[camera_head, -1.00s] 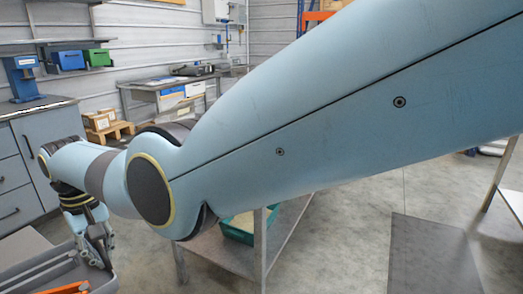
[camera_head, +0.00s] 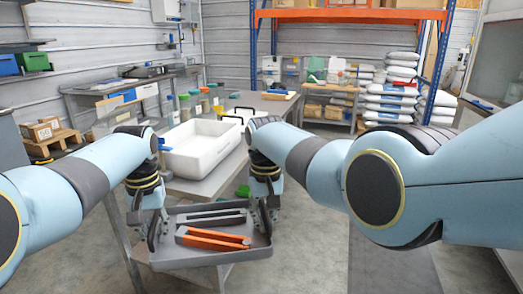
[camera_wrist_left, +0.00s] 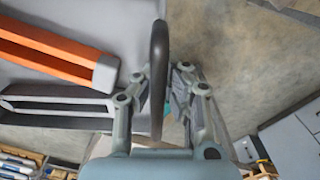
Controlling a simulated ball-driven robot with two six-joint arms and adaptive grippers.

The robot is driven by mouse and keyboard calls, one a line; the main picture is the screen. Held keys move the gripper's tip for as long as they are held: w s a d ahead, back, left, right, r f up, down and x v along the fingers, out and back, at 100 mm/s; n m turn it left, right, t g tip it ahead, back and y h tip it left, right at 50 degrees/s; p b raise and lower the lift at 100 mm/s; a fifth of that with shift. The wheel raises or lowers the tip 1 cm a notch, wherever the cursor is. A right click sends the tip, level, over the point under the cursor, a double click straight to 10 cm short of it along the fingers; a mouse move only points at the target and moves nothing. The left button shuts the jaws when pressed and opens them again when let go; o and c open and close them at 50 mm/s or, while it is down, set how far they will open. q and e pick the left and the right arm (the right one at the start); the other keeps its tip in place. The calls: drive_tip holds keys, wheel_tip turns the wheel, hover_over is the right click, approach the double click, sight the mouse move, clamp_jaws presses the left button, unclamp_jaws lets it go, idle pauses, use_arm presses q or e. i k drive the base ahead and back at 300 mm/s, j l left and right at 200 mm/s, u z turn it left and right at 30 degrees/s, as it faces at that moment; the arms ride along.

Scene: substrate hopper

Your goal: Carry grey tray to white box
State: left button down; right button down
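The grey tray (camera_head: 212,258) hangs level above the floor, in front of the work table, in the head view. It holds an orange channel-like piece (camera_head: 211,238) and a dark grey one (camera_head: 212,216). My left gripper (camera_head: 154,236) is at the tray's left end. In the left wrist view its fingers (camera_wrist_left: 160,85) stand on both sides of a dark upright edge or handle of the tray and look closed on it. My right gripper (camera_head: 266,224) grips the tray's right end; its fingertips are partly hidden. The white box (camera_head: 188,166) stands open on the table beyond the tray.
The metal table (camera_head: 210,188) carries the box, with jars (camera_head: 200,101) and other items behind it. A green bin (camera_head: 243,192) sits beneath. Shelving with white sacks (camera_head: 390,100) stands at the back right.

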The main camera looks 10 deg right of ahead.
sight(196, 152)
drive_tip(key=i+l+z, duration=0.1)
drive_tip(key=z, duration=1.35)
drive_tip(key=i+l+z, duration=0.1)
drive_tip(key=i, duration=2.75)
drive_tip(key=i+u, duration=0.15)
drive_tip(key=u, duration=0.25)
drive_tip(key=i+l+u, duration=0.1)
drive_tip(key=u, duration=0.3)
drive_tip(key=i+l+u, duration=0.1)
drive_tip(key=u, duration=1.9)
